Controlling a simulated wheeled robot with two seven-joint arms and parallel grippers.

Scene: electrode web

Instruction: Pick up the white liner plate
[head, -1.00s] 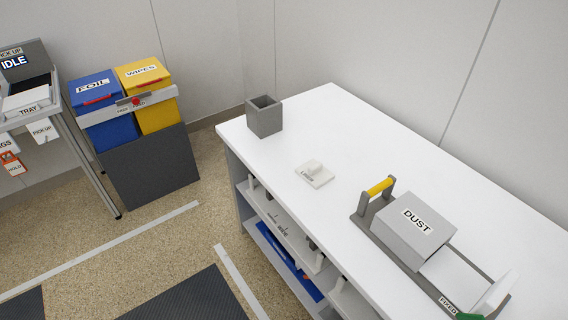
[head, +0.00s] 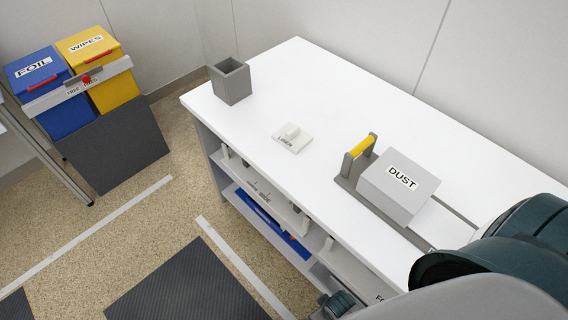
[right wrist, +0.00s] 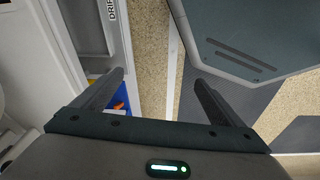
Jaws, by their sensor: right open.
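The white liner plate (head: 292,138) lies flat on the white table top, left of its middle. It is a small square plate with a raised knob and a dark label. My right gripper (right wrist: 160,90) shows in the right wrist view with its two dark fingers spread apart and nothing between them. It is over the floor beside the shelves, away from the plate. In the head view, parts of my arm cover the lower right, and no gripper fingers show. My left gripper is not in view.
A grey open box (head: 230,82) stands at the table's far left corner. A grey DUST box (head: 399,186) sits on a grey frame with a yellow handle (head: 363,146), right of the plate. Blue FOIL (head: 38,72) and yellow WIPES (head: 88,47) bins stand at left.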

